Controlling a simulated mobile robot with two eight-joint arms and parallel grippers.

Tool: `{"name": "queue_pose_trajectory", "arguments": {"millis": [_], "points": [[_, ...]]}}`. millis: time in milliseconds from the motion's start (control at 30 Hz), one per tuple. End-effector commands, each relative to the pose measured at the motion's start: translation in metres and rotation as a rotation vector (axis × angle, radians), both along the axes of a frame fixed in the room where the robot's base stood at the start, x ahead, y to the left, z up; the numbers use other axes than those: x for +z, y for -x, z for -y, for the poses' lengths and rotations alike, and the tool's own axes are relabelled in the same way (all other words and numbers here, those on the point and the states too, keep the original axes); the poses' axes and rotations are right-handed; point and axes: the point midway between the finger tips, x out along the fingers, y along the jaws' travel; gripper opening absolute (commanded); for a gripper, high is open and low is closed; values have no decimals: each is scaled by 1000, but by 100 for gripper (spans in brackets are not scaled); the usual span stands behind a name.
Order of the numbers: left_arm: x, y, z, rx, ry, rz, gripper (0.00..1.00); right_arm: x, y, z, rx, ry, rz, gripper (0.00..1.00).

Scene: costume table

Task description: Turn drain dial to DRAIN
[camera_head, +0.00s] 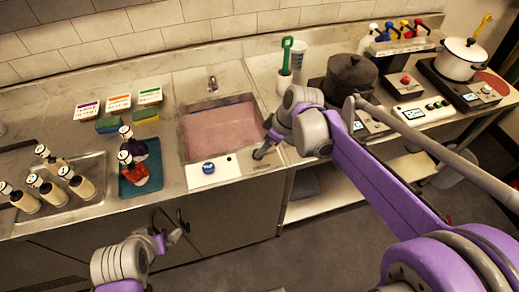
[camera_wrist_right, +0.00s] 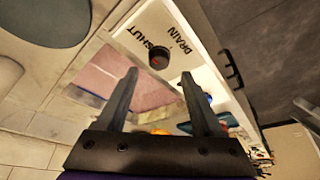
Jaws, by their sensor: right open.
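In the right wrist view, a dark round dial (camera_wrist_right: 158,57) with a red mark sits on a white panel (camera_wrist_right: 208,85). Black letters SHUT stand on its left and DRAIN on its upper right. I cannot tell which word the mark points to. My right gripper (camera_wrist_right: 158,74) is open and empty, its fingers apart, with the dial showing just beyond and between the tips. In the head view my right gripper (camera_head: 262,150) is at the sink's front right corner and hides part of the counter there. My left gripper (camera_head: 168,238) hangs low before the cabinets, its jaws unclear.
The sink basin (camera_head: 222,130) holds pinkish water. A blue knob (camera_head: 208,168) is on the white front panel. A teal tray (camera_head: 141,172) with bottles lies left of the sink. A dark pot (camera_head: 351,75) and a green-handled brush (camera_head: 286,55) stand on the right.

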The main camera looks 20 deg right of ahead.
Motion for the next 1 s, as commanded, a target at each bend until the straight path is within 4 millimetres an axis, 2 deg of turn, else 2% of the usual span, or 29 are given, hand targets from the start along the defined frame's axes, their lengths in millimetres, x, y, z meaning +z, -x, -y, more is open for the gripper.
{"name": "queue_pose_trajectory", "arguments": {"millis": [100, 300, 667, 1000], "points": [[-3, 1, 0, 0, 0, -2, 100, -21, -6, -6, 0, 0, 0, 68], [-5, 2, 0, 0, 0, -3, 100, -40, -12, -12, 0, 0, 1, 68], [-5, 2, 0, 0, 0, -4, 100, -44, -13, -13, -2, 1, 1, 68], [-5, 2, 0, 0, 0, -3, 100, -44, -13, -13, -3, 1, 1, 7]]}}
